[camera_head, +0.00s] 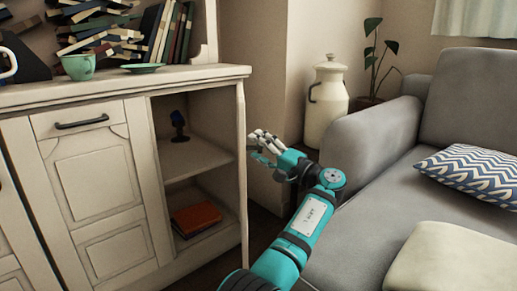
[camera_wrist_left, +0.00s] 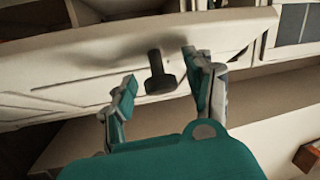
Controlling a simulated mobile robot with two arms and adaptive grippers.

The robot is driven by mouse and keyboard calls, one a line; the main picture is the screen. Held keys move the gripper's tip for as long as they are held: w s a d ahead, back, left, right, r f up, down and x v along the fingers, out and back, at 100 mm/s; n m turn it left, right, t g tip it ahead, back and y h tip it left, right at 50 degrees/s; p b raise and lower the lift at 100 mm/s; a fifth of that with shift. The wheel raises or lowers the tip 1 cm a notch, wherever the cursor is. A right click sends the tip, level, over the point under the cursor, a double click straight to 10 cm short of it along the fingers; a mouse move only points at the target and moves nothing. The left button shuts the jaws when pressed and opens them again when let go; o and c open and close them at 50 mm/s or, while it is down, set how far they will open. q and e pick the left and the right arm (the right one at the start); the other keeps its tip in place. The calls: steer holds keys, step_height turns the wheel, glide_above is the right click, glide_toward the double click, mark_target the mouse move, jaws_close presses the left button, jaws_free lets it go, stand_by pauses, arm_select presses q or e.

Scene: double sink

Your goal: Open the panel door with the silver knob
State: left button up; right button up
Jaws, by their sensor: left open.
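The cream panel door (camera_head: 243,165) stands swung out from the cabinet's right side, seen almost edge-on in the head view. The compartment behind it is exposed. In the left wrist view the door's face (camera_wrist_left: 75,85) runs across the picture. Its knob (camera_wrist_left: 157,72) looks dark there and sits between my spread fingers. I cannot make out the knob in the head view. My left gripper (camera_head: 263,147) is open beside the door's outer face; it also shows in the left wrist view (camera_wrist_left: 160,80). Whether a finger touches the knob is unclear. My right gripper is not seen.
The open compartment holds a small blue object (camera_head: 179,127) and an orange book (camera_head: 196,219). A drawer-like front with a dark handle (camera_head: 82,122) is to its left. A grey sofa (camera_head: 375,150) and a cream milk can (camera_head: 327,100) stand right of my left arm.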

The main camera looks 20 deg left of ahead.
arm_select(q)
steer(key=v, duration=0.7)
steer(key=shift+d, duration=0.15)
steer(key=shift+c, duration=0.4)
